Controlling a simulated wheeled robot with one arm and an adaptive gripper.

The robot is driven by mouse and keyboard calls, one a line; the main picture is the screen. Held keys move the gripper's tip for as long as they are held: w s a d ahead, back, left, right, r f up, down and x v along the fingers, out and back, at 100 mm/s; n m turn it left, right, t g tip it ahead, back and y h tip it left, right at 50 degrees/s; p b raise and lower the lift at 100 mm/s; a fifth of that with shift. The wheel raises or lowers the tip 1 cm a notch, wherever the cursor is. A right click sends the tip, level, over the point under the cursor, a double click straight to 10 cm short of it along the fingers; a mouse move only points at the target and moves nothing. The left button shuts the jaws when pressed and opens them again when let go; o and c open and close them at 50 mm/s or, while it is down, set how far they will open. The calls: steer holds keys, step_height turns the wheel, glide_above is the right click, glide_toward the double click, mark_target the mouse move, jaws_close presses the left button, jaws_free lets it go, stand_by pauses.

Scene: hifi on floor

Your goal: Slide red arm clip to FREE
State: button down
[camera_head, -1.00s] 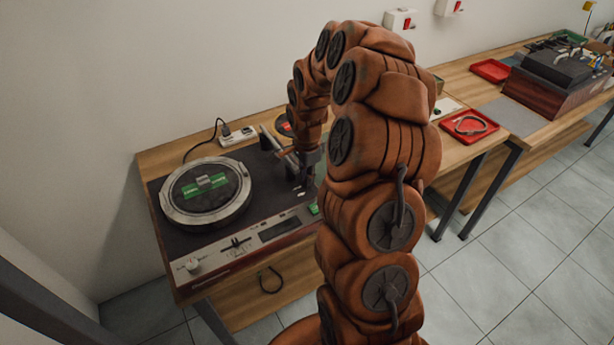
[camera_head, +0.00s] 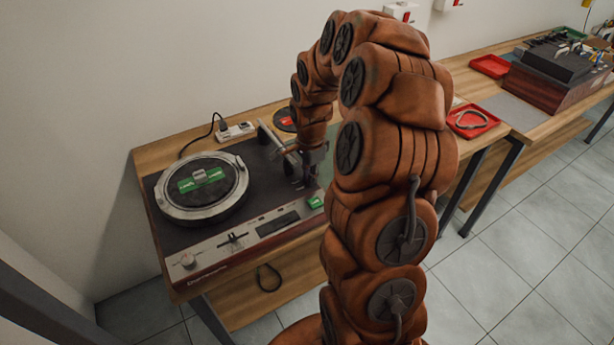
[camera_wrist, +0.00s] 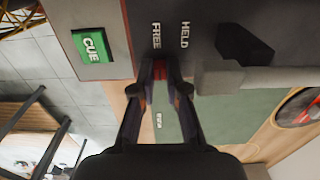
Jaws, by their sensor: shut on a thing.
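The turntable (camera_head: 165,195) stands on a wooden bench, its platter (camera_head: 236,205) at the left and its arm assembly at the right. In the wrist view, the small red arm clip (camera_wrist: 160,70) sits between the fingertips of my gripper (camera_wrist: 161,78), which is shut on it. The clip is in line with the printed FREE label (camera_wrist: 156,36); the HELD label (camera_wrist: 185,35) lies to its right. In the head view my gripper (camera_head: 308,178) is low over the deck's right side, and the clip cannot be made out there.
A grey bar (camera_wrist: 250,78) lies close to the right of my fingers. A green CUE button (camera_wrist: 93,46) is at the left. Red trays (camera_head: 490,66) and a dark boxed device (camera_head: 555,75) stand on the bench farther right.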

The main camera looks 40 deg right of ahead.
steer(key=shift+s, duration=0.2)
steer(key=c, duration=1.2)
jaws_free()
steer(key=shift+o, duration=0.2)
step_height(320, 180, up, 12)
steer(key=shift+a, duration=0.1)
